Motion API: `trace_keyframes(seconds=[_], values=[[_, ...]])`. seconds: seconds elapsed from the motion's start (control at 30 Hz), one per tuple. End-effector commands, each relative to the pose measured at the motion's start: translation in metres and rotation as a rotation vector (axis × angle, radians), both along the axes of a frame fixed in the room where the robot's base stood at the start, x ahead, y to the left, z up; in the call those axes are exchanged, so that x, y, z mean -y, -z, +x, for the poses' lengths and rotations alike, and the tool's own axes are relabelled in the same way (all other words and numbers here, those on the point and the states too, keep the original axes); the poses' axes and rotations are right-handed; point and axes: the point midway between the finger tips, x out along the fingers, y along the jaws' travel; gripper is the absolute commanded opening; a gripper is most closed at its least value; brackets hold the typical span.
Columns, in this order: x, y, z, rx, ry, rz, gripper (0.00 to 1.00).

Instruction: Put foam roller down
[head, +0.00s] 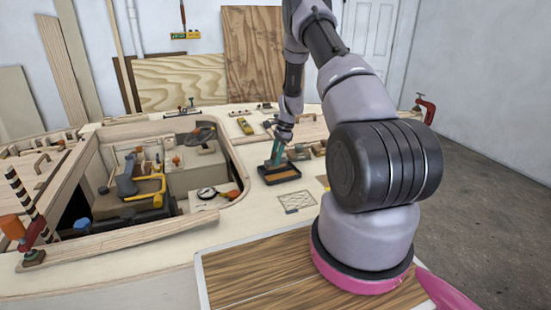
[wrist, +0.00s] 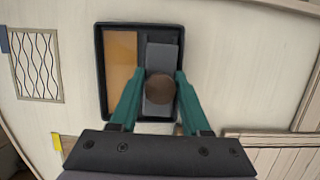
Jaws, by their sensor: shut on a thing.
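The foam roller shows in the wrist view as a round brown handle end (wrist: 160,89) with a grey block-like part (wrist: 164,58) beyond it. My gripper (wrist: 160,74) is shut on it, with one green finger on each side of the brown end. The roller lies over the right part of a black-rimmed tray (wrist: 101,85); I cannot tell whether it touches the tray floor. An orange-brown area fills the tray's upper left. In the head view my gripper (head: 276,162) points down at the tray (head: 264,180) on the pale deck; the roller is mostly hidden there.
A hatch opening (head: 165,175) with tools and a yellow pipe lies left of the tray. Several small objects (head: 305,152) stand right of my gripper. A grid-marked patch (head: 297,202) lies in front of the tray. The deck between tray and hatch is clear.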

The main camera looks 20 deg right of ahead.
Motion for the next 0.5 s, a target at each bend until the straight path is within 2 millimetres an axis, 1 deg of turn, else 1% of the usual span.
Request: trace_keyframes(seconds=[0.17, 0.2, 0.27, 0.5], values=[[-0.0002, 0.0029, -0.0002, -0.001, 0.0, 0.0, 0.0], [-0.0002, 0.0033, -0.0002, -0.001, 0.0, 0.0, 0.54], [-0.0002, 0.003, -0.0002, -0.001, 0.0, 0.0, 0.77], [-0.0003, 0.0028, -0.0003, -0.001, 0.0, 0.0, 0.77]])
